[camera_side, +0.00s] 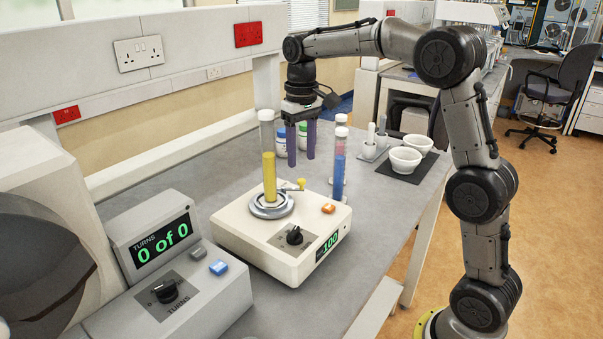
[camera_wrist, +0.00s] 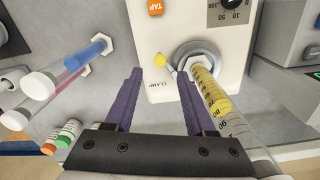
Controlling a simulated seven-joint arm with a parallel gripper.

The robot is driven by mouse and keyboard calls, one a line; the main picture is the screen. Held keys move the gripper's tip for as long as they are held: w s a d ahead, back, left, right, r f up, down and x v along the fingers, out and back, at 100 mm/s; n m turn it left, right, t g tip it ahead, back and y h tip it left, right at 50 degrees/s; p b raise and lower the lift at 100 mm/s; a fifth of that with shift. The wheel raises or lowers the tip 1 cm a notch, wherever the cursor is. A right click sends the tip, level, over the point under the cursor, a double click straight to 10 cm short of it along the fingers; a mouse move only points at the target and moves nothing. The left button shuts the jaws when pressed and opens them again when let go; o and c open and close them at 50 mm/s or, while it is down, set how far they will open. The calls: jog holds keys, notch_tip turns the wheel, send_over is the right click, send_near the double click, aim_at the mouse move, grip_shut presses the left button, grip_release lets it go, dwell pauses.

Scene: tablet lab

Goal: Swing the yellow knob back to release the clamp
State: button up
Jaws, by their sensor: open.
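The yellow knob (camera_side: 301,183) sits at the end of a short lever beside the round metal clamp seat (camera_side: 271,206) on the cream tapping machine (camera_side: 240,226). A clear cylinder (camera_side: 267,133) with yellow powder (camera_side: 269,176) stands upright in that seat. In the wrist view the knob (camera_wrist: 159,60) lies beyond my fingertips, near the CLAMP label, with the cylinder to its right. My gripper (camera_side: 301,155) points down, open and empty, above and behind the knob. Its purple fingers show in the wrist view (camera_wrist: 160,76), apart from the knob. The clamp's inner parts are hidden.
Tubes with blue contents (camera_side: 339,165) stand right of the machine. Small bottles (camera_side: 303,136) stand behind my gripper. White bowls (camera_side: 405,159) sit on a dark mat at the back right. A TURNS control box (camera_side: 180,290) is at front left. The bench's right front is clear.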

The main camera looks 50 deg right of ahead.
aim_at(302, 180)
jog(key=shift+f, duration=2.8)
jog(key=shift+c, duration=0.2)
grip_shut()
